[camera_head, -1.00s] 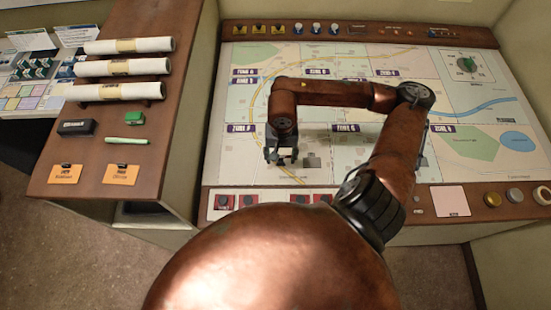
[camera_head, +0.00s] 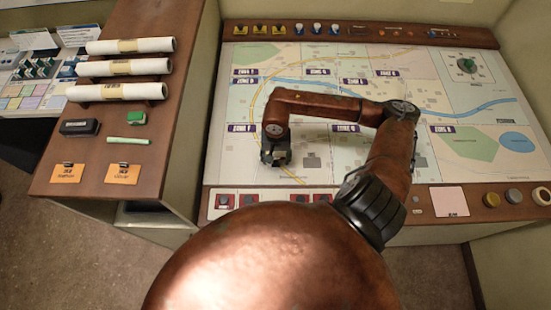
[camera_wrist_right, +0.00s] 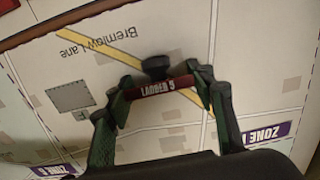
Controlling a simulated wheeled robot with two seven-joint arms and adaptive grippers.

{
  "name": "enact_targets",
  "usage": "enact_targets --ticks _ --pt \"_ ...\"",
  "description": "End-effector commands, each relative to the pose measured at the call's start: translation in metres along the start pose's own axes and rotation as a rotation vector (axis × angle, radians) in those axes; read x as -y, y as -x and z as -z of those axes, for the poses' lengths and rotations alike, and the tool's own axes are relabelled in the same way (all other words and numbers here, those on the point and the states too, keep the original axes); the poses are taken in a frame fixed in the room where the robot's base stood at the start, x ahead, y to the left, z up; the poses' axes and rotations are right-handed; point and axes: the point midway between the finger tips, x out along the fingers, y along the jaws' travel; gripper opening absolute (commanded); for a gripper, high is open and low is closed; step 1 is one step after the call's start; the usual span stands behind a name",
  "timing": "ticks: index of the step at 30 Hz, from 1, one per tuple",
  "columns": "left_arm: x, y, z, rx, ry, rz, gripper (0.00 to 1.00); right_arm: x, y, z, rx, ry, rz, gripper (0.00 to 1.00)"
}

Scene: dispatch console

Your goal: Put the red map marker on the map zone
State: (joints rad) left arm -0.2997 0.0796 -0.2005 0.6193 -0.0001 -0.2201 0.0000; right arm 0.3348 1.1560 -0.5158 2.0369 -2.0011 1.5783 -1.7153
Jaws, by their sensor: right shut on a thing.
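The red map marker (camera_wrist_right: 163,87), labelled "LADDER 5", is between the green-sided fingers of my right gripper (camera_wrist_right: 163,91) in the right wrist view. A dark round knob (camera_wrist_right: 156,67) shows right beside the marker. In the head view my right gripper (camera_head: 276,157) points down over the lower left part of the map (camera_head: 225,160); the marker cannot be made out there. Whether the marker touches the map is unclear. The map is split into zones with dark labels, such as a lower left one (camera_head: 242,128). My left gripper is not in view.
More switches (camera_head: 298,28) line the back. A wooden side desk on the left holds rolled papers (camera_head: 131,46), a green pen (camera_head: 128,140) and orange tags (camera_head: 123,173).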

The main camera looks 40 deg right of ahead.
Motion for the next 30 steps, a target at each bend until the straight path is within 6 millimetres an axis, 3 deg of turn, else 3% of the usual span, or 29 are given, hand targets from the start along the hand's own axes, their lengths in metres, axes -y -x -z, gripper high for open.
enact_targets --ticks 2,3,9,21,26,30 --pt "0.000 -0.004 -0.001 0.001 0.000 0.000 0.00 0.000 -0.004 0.000 0.000 0.001 -0.001 0.21" --pt "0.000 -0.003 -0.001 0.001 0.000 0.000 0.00 0.000 -0.002 0.000 0.001 0.000 0.000 0.53" --pt "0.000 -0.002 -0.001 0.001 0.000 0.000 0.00 0.000 -0.002 0.000 0.000 0.000 0.000 0.66" --pt "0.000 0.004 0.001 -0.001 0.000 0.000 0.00 0.000 0.003 0.000 0.001 0.000 0.001 0.67" --pt "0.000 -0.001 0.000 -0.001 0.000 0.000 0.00 0.001 0.028 0.002 -0.006 0.002 0.002 0.67" --pt "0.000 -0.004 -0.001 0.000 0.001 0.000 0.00 0.001 0.059 0.002 -0.006 0.002 0.002 0.67"
